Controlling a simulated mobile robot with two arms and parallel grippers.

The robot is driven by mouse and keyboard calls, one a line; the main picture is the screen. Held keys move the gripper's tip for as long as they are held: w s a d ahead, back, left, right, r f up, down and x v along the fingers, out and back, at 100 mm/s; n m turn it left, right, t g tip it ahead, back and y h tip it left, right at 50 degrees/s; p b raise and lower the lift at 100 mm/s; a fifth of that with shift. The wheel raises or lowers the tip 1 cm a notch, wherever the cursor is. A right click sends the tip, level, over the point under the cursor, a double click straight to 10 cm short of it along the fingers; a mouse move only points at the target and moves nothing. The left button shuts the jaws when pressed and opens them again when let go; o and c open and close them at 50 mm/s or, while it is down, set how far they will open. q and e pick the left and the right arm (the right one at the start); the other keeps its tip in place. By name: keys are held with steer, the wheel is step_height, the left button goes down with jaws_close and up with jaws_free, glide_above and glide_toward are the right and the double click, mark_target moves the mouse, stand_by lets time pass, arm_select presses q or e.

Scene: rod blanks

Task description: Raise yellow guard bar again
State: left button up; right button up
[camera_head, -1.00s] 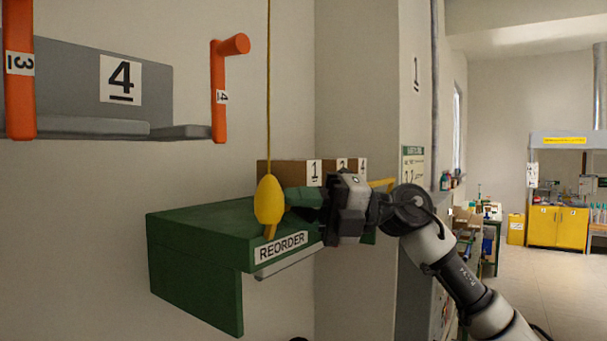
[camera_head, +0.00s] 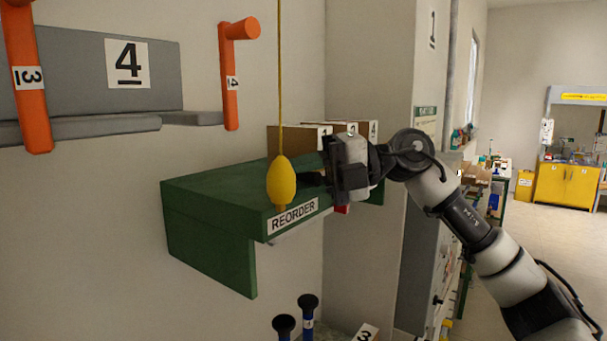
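No yellow guard bar can be made out for certain; my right arm and gripper cover part of the area behind the green shelf's right end. My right gripper (camera_head: 312,181) is at the front right of the green REORDER shelf (camera_head: 212,240), pointing left. Its fingers are dark and partly behind a yellow bulb (camera_head: 281,184) that hangs on a cord, so I cannot tell whether they are open or touch it. My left gripper is out of view.
Cardboard boxes (camera_head: 290,138) stand at the shelf's back. Orange handles (camera_head: 231,85) and a grey ledge (camera_head: 75,130) are at upper left. Dark-topped knobs (camera_head: 308,303) show at the bottom. A yellow cabinet (camera_head: 568,186) stands far right, with open floor before it.

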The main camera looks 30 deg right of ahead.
steer(key=shift+f, duration=0.1)
steer(key=o, duration=0.8)
steer(key=shift+w, duration=0.15)
steer(key=shift+o, duration=0.2)
steer(key=shift+d, duration=0.2)
steer(key=b+v, duration=0.4)
steer(key=v, duration=0.6)
steer(key=shift+d, duration=0.1)
